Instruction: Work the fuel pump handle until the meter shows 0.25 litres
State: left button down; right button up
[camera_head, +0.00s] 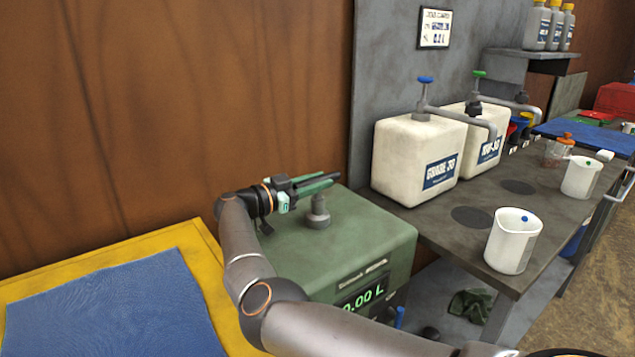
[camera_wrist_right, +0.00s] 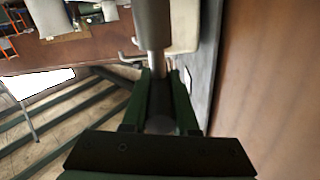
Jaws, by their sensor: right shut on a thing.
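The fuel pump is a green box (camera_head: 345,240) with a grey stem (camera_head: 318,212) on its top. Its meter (camera_head: 362,298) on the front reads 0.00 L, with its left end partly behind my right arm. My right gripper (camera_head: 312,184) is over the pump top, at the upper end of the stem, and is shut on the pump handle. In the right wrist view, the green fingers lie either side of a grey bar, the pump handle (camera_wrist_right: 152,25). In the head view the fingers hide most of the handle. My left gripper is out of view.
Two white canisters (camera_head: 408,160) with pump tops stand on the grey bench right of the pump. A white jug (camera_head: 512,240) stands near the bench's front edge, another (camera_head: 580,177) farther back. A blue mat on a yellow surface (camera_head: 185,243) lies left. A brown wall rises behind.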

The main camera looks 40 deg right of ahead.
grip_shut()
dwell(0.9)
